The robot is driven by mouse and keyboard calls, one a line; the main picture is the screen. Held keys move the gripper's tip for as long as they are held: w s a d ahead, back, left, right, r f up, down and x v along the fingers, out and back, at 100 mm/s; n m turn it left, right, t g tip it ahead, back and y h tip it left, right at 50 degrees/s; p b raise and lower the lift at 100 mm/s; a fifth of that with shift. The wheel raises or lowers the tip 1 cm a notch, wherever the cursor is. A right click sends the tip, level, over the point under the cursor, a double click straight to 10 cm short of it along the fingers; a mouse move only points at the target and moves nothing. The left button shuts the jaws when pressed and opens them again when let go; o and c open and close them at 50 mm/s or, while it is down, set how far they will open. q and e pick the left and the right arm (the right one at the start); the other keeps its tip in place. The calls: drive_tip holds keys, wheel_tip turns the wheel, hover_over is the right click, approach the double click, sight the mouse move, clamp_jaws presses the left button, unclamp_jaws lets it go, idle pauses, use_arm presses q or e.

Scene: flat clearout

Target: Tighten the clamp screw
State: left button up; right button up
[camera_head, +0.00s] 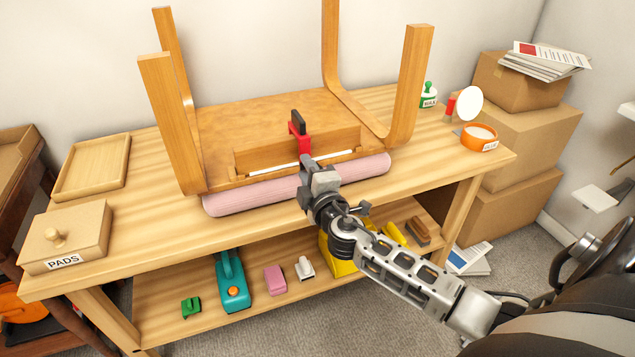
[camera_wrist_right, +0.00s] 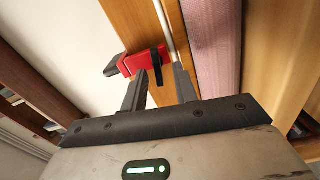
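A red clamp (camera_head: 303,143) with a black end (camera_head: 297,122) sits on the wooden rail (camera_head: 270,155) of an upturned stool on the workbench. In the right wrist view, the red clamp (camera_wrist_right: 140,62) shows just beyond my fingertips, with a dark bar (camera_wrist_right: 157,70) hanging from it between them. My right gripper (camera_head: 308,164) is in front of the clamp; in the wrist view its two fingers (camera_wrist_right: 161,76) are apart, with gaps on both sides of the bar. I cannot tell whether either finger touches it. My left gripper is not in view.
Stool legs (camera_head: 405,85) rise around the clamp. A pink roll (camera_head: 240,199) lies under the stool's front. Stacked cartons (camera_head: 520,125) are at right.

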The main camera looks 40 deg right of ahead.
drive_tip(key=b+v, duration=0.2)
drive_tip(key=v, duration=1.3)
drive_tip(key=shift+s, duration=0.35)
drive_tip(key=shift+d, duration=0.1)
drive_tip(key=s+a+f+m+g+y+p, duration=0.1)
drive_tip(key=s+a+f+m+g+y, duration=0.2)
drive_tip(key=a+f+m, duration=0.3)
drive_tip(key=s+a+f+m+g+y, duration=0.3)
drive_tip(key=s+a+f+m+y, duration=0.1)
drive_tip(key=a, duration=0.5)
wheel_tip(320, 180, down, 2)
drive_tip(key=shift+s+a+f+m+g+y+p, duration=0.15)
drive_tip(key=shift+s+a+m+g+y+p, duration=0.25)
drive_tip(key=shift+s+m, duration=0.65)
drive_tip(key=shift+s+d+n, duration=0.1)
drive_tip(key=shift+n, duration=0.15)
